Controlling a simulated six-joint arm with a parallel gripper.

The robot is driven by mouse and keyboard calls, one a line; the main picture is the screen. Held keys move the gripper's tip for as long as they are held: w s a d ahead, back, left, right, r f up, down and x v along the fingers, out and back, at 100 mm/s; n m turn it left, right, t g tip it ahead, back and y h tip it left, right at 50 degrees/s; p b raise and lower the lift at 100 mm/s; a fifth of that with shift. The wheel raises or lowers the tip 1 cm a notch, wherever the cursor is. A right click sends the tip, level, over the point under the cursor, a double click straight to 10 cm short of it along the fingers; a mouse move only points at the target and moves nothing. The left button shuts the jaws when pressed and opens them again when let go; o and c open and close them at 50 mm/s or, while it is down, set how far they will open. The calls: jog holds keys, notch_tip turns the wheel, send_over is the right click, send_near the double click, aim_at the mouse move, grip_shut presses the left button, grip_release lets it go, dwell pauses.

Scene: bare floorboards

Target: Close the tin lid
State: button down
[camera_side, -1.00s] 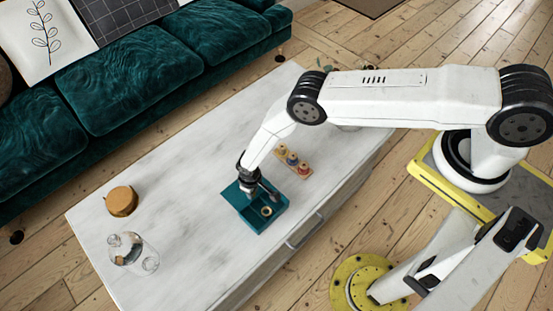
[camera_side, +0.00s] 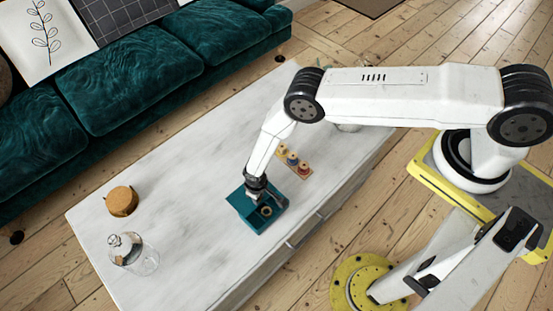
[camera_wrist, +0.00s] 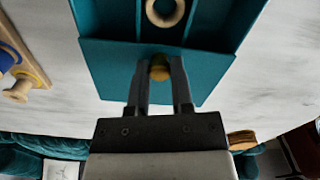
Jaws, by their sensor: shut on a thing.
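The teal tin (camera_side: 259,225) stands on the pale tabletop. In the wrist view its open part (camera_wrist: 113,18) shows compartments, with a pale wooden ring (camera_wrist: 148,12) in the middle one. A flat teal lid (camera_wrist: 110,68) lies across the near part, with a small gold knob (camera_wrist: 159,73) on it. My gripper (camera_wrist: 158,70) is shut on this knob, one finger on each side. In the side view my gripper (camera_side: 256,190) is at the back of the tin and hides part of the lid.
A wooden holder with coloured pieces (camera_side: 293,163) is behind and to the right of the tin. A round tan pot (camera_side: 122,201) and a glass dome (camera_side: 140,258) stand at the left. The tabletop (camera_side: 185,205) between them and the tin is clear.

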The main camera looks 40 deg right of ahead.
jog(key=shift+s, duration=3.2)
jog(key=shift+c, duration=2.4)
grip_release()
jog(key=shift+r, duration=0.1)
jog(key=shift+w+r, duration=0.1)
jog(key=shift+r, duration=0.5)
notch_tip(320, 180, up, 6)
jog(key=shift+r, duration=0.2)
